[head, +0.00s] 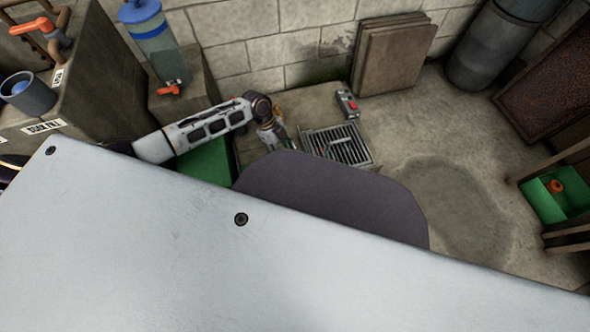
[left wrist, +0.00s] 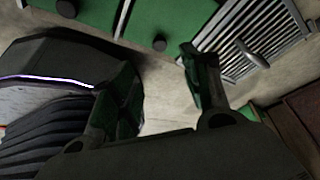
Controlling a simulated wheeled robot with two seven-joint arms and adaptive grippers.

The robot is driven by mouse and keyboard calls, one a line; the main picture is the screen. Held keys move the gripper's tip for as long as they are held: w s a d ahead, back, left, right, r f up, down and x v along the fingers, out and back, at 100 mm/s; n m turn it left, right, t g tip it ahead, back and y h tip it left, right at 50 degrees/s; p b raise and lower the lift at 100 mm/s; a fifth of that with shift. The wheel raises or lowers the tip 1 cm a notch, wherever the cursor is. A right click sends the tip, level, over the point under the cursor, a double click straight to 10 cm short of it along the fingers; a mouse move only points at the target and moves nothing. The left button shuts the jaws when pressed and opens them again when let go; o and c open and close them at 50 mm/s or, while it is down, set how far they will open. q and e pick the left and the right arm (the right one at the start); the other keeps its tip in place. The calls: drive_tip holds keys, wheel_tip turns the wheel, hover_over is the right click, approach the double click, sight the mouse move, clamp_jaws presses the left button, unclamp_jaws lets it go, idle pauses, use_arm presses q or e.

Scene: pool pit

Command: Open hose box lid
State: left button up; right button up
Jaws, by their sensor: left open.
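A green box (head: 207,160), which looks like the hose box, stands on the floor at left centre in the head view. My left arm and a pale panel in front hide much of it. In the left wrist view, its green surface (left wrist: 178,17) with dark round knobs shows at the top. I cannot tell the lid from the body. My left gripper (head: 276,139) is beside the box's right side, near the floor grate. In the left wrist view the gripper (left wrist: 158,66) is open, with nothing between its fingers. My right gripper is not in view.
A metal floor grate (head: 340,146) lies right of the gripper, with a grey control box with a red button (head: 348,103) behind it. Boards (head: 390,57) lean on the wall. A green bin (head: 550,196) stands at far right. Floor at right centre is clear.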

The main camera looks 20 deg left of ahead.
sight(296, 171)
use_arm(q)
drive_tip(key=shift+b+x, duration=2.85)
drive_tip(key=shift+x, duration=3.65)
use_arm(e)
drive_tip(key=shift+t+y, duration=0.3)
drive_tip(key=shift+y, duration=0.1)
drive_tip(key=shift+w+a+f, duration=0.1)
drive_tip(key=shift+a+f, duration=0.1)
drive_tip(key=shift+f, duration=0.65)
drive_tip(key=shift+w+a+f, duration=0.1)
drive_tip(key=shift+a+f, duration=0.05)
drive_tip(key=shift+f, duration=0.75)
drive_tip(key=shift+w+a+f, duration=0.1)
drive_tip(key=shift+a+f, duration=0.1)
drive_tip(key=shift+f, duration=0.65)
use_arm(q)
drive_tip(key=shift+a, duration=0.15)
drive_tip(key=shift+c, duration=0.5)
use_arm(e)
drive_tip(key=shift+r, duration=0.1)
use_arm(q)
drive_tip(key=shift+c, duration=1.1)
clamp_jaws()
